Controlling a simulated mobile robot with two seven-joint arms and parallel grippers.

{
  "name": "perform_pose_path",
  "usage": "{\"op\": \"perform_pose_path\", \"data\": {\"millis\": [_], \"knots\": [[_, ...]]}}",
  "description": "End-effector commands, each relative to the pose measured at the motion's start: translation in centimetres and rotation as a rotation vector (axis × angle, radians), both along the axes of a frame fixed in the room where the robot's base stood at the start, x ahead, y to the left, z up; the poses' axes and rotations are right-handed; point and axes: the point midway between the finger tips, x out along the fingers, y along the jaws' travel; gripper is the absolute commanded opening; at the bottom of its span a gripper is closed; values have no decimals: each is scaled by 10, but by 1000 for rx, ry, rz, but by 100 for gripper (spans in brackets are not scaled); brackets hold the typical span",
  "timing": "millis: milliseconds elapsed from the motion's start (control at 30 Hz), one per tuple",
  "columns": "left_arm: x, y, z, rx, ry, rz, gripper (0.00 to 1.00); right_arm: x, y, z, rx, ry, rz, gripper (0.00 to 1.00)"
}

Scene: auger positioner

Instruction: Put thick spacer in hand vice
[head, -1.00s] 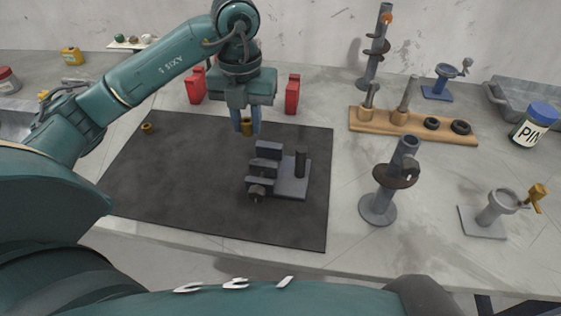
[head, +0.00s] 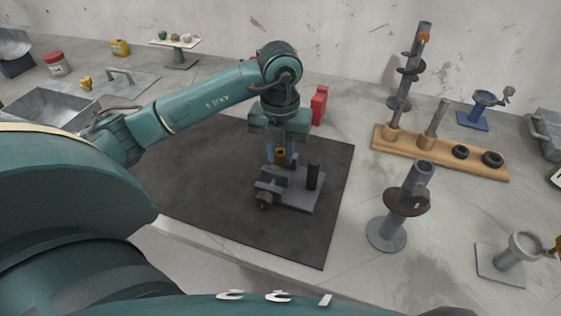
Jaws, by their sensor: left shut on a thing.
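The hand vice (head: 299,197) stands on the dark mat. It has a grey base plate, dark jaw blocks, a screw knob at the front left and a black upright post at the right. The fingers partly hide both. My right gripper is not in view.
An auger stand (head: 388,235) with a grey column stands right of the mat (head: 230,215). A wooden rack (head: 440,155) with posts and black rings is behind it. A red block (head: 319,105) stands behind the mat. A metal tray (head: 52,105) lies at left.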

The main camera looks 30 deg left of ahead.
Motion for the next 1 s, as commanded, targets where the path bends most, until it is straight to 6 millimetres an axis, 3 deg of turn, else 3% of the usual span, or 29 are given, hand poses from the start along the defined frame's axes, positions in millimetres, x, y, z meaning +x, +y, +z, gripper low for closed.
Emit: {"op": "perform_pose_path", "data": {"millis": [233, 600, 633, 867, 1000], "knots": [[-1, 0, -32, 0, 3, 0, 0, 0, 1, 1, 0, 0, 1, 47], [0, 0, -38, 0, 0, 0, 0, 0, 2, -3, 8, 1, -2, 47], [0, 0, -37, 0, 0, 0, 24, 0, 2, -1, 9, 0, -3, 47], [0, 0, -37, 0, 0, 0, 43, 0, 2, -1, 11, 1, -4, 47], [0, 0, -37, 0, 0, 0, 44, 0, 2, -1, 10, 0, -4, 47]]}}
